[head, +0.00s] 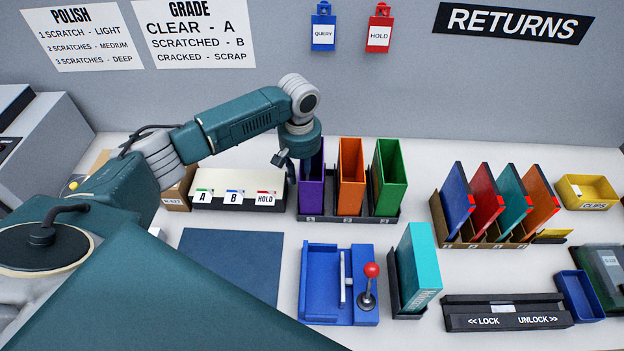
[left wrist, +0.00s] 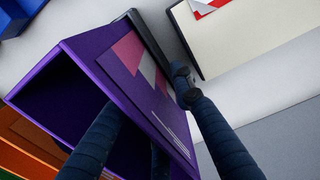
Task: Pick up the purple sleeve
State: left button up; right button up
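The purple sleeve (head: 318,190) stands upright in the left slot of a dark rack (head: 345,217), its open top facing up. It also shows in the left wrist view (left wrist: 118,62), with a pink and grey label on its side. My left gripper (head: 294,166) points down at the sleeve's left side. In the left wrist view my left gripper (left wrist: 148,90) has its fingers apart, one reaching into the sleeve's opening and one outside the labelled wall. The inner fingertip is hidden by the wall, and contact is unclear. My right gripper is out of view.
An orange sleeve (head: 350,178) and a green sleeve (head: 390,178) stand to the right in the rack. A cream box with A, B and HOLD tabs (head: 236,182) is close on the left. A blue fixture with a red-knobbed lever (head: 318,285) and a teal sleeve (head: 420,265) are in front.

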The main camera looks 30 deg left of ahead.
pick_arm(q)
jog(key=shift+c, duration=0.5)
grip_shut()
jog(key=shift+r, duration=0.1)
